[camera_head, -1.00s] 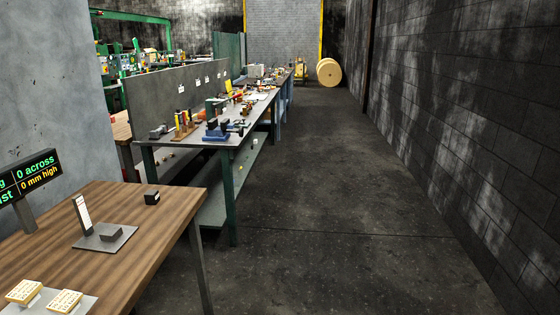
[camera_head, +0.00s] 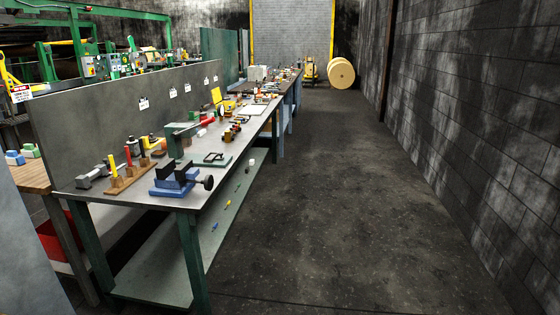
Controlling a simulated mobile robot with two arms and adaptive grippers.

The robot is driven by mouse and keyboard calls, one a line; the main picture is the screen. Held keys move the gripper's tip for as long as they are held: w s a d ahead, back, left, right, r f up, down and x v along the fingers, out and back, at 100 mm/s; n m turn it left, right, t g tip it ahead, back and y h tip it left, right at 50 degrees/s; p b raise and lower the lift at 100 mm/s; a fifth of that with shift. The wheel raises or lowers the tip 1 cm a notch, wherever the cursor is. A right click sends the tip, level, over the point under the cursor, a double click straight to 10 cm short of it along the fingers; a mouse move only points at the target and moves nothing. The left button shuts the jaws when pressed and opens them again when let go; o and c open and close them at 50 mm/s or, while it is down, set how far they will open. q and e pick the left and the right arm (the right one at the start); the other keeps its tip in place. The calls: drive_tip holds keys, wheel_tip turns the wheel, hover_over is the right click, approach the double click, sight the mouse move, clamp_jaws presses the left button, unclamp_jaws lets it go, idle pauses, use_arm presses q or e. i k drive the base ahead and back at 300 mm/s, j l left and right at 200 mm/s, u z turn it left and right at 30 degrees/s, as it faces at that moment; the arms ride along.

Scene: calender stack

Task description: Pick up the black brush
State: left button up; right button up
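I cannot make out a black brush for certain in the head view. The long grey workbench (camera_head: 135,195) carries many small items, and those toward its far end are too small to tell apart. A blue vise (camera_head: 176,180) with a dark round knob sits at the near end. A wooden rack (camera_head: 130,178) with yellow, red and dark upright handles stands beside it. Neither of my grippers is in view.
The dark floor (camera_head: 330,210) to the right of the bench is open up to the block wall (camera_head: 475,120). A grey panel (camera_head: 120,125) stands along the bench's back. A large tan roll (camera_head: 341,73) and a yellow item stand at the far end.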

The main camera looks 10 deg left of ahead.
sight(140, 140)
drive_tip(key=i+u, duration=0.35)
drive_tip(key=i, duration=0.2)
drive_tip(key=i+u, duration=0.4)
drive_tip(key=i+l+u, duration=0.35)
drive_tip(key=i, duration=0.25)
drive_tip(key=i+u, duration=0.4)
drive_tip(key=i, duration=0.1)
